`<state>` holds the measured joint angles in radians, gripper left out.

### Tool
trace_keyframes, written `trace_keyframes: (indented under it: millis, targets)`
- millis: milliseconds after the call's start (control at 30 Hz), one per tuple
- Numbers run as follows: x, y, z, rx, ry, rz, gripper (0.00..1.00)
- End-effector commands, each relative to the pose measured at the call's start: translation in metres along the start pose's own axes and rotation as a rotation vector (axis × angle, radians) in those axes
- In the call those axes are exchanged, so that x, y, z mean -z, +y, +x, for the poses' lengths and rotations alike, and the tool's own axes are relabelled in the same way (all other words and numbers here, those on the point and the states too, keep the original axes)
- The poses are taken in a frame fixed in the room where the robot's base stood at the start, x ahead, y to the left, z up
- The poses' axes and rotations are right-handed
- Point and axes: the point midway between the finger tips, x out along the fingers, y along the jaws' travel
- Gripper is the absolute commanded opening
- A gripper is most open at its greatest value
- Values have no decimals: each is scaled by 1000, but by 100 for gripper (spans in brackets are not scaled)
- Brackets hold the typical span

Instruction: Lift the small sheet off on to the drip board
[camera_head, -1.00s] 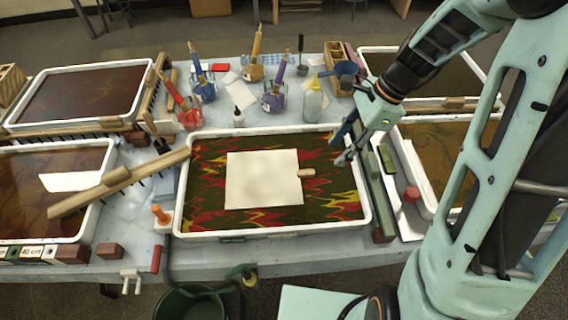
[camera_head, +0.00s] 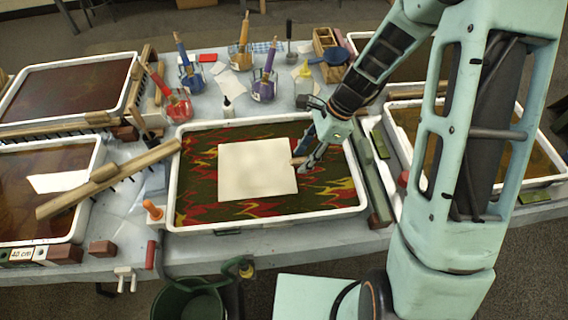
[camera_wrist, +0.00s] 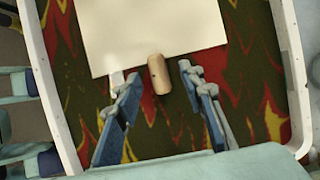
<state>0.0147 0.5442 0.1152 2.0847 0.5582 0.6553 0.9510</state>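The small sheet (camera_head: 257,168) is cream and rectangular, lying flat on the dark, red and yellow marbled bath in the middle white tray (camera_head: 270,228). A small wooden peg (camera_wrist: 159,74) sits at the sheet's edge; it also shows in the head view (camera_head: 297,161), partly hidden by my gripper. My gripper (camera_head: 304,164) is over the tray at the sheet's right edge. In the wrist view my gripper (camera_wrist: 152,76) has its blue fingers spread, one on each side of the peg, with gaps between. I cannot identify the drip board with certainty.
Another white tray (camera_head: 60,242) stands at the left, with a wooden-backed rake (camera_head: 110,178) across its corner. Jars of red (camera_head: 177,105), blue and purple paint stand behind the middle tray. A dark green bar (camera_head: 368,178) runs along its right side.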

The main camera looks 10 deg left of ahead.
Motion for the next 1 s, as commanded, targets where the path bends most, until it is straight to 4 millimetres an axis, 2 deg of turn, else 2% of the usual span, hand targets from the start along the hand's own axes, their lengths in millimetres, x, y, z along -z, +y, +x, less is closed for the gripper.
trace_keyframes:
  millis: [300, 567, 867, 1000]
  targets:
    - [0, 0, 5, 1, 0, -1, 35]
    - [0, 0, 5, 1, 0, -1, 6]
    - [0, 0, 5, 1, 0, -1, 3]
    - [-3, -1, -2, 3, 1, -2, 3]
